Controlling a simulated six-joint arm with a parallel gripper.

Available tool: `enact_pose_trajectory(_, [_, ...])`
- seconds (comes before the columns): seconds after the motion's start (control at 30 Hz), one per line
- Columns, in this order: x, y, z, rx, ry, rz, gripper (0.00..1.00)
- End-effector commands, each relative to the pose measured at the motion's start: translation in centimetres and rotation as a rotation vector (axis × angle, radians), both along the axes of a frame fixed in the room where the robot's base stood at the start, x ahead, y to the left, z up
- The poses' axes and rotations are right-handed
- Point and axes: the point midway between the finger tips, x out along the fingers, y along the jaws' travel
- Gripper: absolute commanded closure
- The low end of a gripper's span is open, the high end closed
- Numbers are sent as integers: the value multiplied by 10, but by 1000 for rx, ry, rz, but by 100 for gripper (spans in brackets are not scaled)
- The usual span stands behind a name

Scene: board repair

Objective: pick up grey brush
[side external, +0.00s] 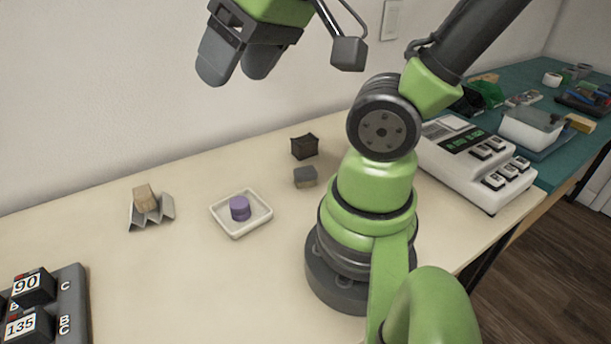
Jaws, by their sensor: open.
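My gripper (240,74) is high at the top of the side external view, near the wall. Its two dark grey fingers are apart and nothing shows between them. It is well above the table. I cannot make out a clear grey brush. A small grey block-like thing (305,177) lies on the table just left of my arm's base; I cannot tell whether it is the brush.
A white tray (262,222) holds a purple cylinder (240,208). A tan block (145,198) sits on a grey zigzag stand (137,219). A dark brown block (305,147) stands behind the grey one. A number rack (72,300) is front left; a white keyed machine (497,197) is right.

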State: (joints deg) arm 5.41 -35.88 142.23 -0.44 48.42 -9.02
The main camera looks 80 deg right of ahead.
Motion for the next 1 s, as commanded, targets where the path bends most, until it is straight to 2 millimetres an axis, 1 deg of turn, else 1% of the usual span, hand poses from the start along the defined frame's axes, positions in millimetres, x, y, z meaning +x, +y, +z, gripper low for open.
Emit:
enact_pose_trajectory(0.03, [9, -14, -9, -56, 44, 13, 34])
enact_pose_trajectory(0.07, [14, -23, -14, -95, 67, 32, 34])
enact_pose_trajectory(0.1, [20, -36, -23, -145, 103, 63, 34])
enact_pose_trajectory(0.17, [27, -58, -37, -214, 161, 118, 34])
enact_pose_trajectory(0.2, [30, -72, -47, -254, 202, 160, 34])
enact_pose_trajectory(0.27, [32, -94, -63, -301, 261, 229, 34])
enact_pose_trajectory(0.3, [31, -108, -75, -324, 301, 279, 34])
enact_pose_trajectory(0.37, [27, -129, -94, -349, 358, 356, 34])
enact_pose_trajectory(0.4, [23, -142, -107, -358, 392, 413, 34])
enact_pose_trajectory(0.5, [7, -170, -138, -363, 457, 551, 34])
enact_pose_trajectory(0.6, [-10, -187, -165, -349, 491, 666, 34])
enact_pose_trajectory(0.73, [-25, -198, -187, -335, 504, 769, 34])
enact_pose_trajectory(0.83, [-31, -201, -196, -329, 505, 807, 34])
enact_pose_trajectory(1.0, [-32, -201, -217, -327, 505, 820, 34])
